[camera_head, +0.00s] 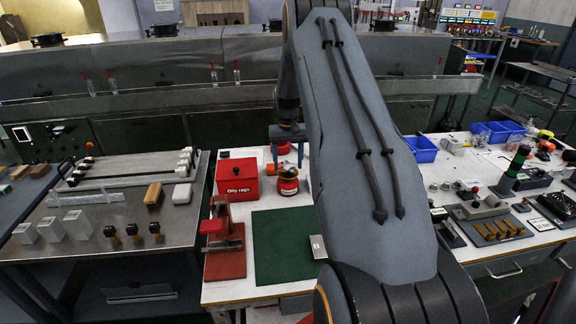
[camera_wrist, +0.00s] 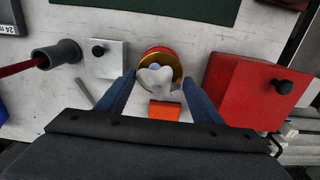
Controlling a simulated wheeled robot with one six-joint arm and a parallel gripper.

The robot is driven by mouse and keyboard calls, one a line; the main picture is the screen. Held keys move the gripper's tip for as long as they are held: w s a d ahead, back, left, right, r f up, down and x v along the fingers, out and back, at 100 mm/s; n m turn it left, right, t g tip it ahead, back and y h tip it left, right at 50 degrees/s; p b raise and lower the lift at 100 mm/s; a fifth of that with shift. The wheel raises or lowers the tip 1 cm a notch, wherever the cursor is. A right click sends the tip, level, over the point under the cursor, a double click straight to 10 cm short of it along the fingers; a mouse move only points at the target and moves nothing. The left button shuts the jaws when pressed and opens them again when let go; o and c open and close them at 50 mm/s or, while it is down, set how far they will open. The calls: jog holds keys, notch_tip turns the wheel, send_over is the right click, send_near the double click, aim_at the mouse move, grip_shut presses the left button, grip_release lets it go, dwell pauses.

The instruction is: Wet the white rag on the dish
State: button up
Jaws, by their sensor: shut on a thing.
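The white rag (camera_wrist: 155,79) is a small crumpled bundle between the fingertips of my gripper (camera_wrist: 158,80) in the wrist view. It overlaps the brass dish (camera_wrist: 158,55) on top of the red can. The can (camera_head: 288,187) stands upright on the white bench in the head view. My gripper (camera_head: 288,152) points down over it, with its blue-grey fingers on either side, and is shut on the rag. Whether the rag touches the dish or hangs just above it I cannot tell.
A red "Oily rags" bin (camera_head: 237,178) stands left of the can. A green mat (camera_head: 283,247) lies in front, with a red press (camera_head: 224,240) beside it. An orange piece (camera_wrist: 165,110) shows by the can. A white block with a black knob (camera_wrist: 102,58) stands nearby.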

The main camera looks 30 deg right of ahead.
aim_at(287, 164)
jog(key=shift+r+p, duration=0.7)
jog(key=shift+r, duration=1.75)
jog(key=shift+a, duration=0.1)
